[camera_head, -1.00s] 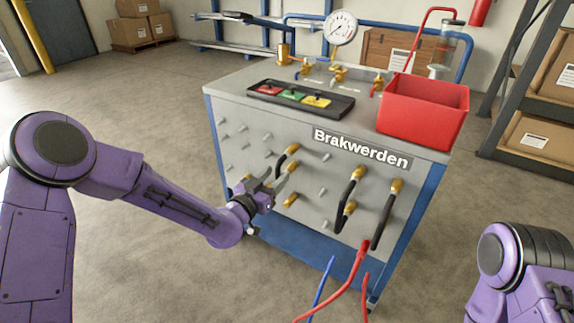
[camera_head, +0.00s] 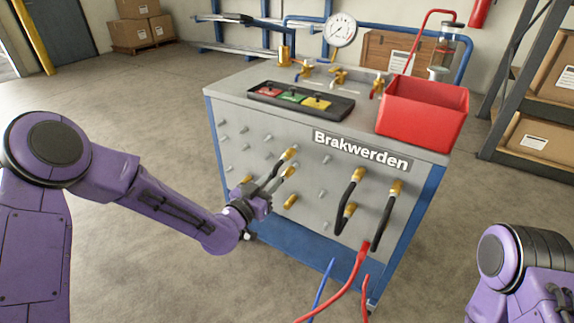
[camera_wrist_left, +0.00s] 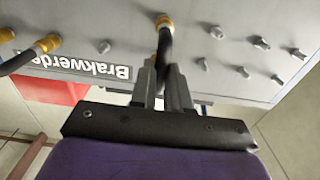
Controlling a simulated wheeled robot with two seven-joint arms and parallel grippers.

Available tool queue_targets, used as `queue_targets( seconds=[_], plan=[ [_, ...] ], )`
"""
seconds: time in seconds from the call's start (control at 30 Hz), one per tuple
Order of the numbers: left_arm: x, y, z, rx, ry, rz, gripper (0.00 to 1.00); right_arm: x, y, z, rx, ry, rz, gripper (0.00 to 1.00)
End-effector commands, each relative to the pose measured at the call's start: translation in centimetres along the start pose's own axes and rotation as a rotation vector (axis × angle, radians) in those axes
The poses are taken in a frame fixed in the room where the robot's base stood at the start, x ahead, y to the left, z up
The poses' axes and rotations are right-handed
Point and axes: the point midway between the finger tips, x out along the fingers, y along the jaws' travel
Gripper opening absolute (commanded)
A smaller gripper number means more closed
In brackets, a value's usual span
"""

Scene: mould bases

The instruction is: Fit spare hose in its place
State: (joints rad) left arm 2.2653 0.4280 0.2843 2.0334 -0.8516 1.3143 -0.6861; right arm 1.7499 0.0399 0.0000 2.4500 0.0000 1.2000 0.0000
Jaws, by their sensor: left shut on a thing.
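A short black hose (camera_wrist_left: 165,45) with a brass end fitting (camera_wrist_left: 163,20) is between my left gripper's fingers, in front of the grey panel. In the head view its upper brass fitting (camera_head: 290,154) is on the panel. My left gripper (camera_head: 275,184) is shut on this hose; its fingers also show in the left wrist view (camera_wrist_left: 162,88). The hose's lower part is hidden by the fingers. Brass fittings (camera_head: 290,202) stand on the panel below right of the gripper and at its left (camera_head: 246,180). My right gripper is out of view.
Two more black hoses (camera_head: 341,218) (camera_head: 385,220) with brass fittings hang at the panel's right. Red (camera_head: 335,300) and blue (camera_head: 324,285) hoses run below. Grey pegs (camera_head: 325,160) stud the panel. A red bin (camera_head: 425,115) and black tray (camera_head: 265,97) stand on top.

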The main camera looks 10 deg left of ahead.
Motion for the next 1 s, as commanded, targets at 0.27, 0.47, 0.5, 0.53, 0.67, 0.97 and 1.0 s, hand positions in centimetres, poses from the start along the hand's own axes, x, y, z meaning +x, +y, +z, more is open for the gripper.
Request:
queue_targets(
  seconds=[0.27,0.47,0.5,0.53,0.67,0.97,1.0],
  plan=[
    [-1.3,0.0,-0.1,0.000,0.001,0.000,0.00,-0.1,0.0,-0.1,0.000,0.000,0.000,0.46],
    [-2.2,0.0,-0.1,-0.001,0.002,-0.001,0.00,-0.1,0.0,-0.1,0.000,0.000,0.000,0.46],
    [-2.4,0.0,-0.1,-0.001,0.002,-0.001,0.00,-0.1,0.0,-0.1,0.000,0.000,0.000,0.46],
    [-2.6,0.0,-0.1,0.000,0.001,-0.001,0.00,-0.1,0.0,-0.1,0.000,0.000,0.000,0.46],
    [-3.1,0.0,-0.1,0.000,0.002,0.000,0.00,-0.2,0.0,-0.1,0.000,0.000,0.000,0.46],
    [-3.3,0.0,-0.1,0.000,0.002,-0.001,0.00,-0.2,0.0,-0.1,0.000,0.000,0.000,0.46],
    [-3.4,0.0,-0.1,0.000,0.002,-0.001,0.00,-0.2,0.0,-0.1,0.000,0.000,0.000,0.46]
  ],
)
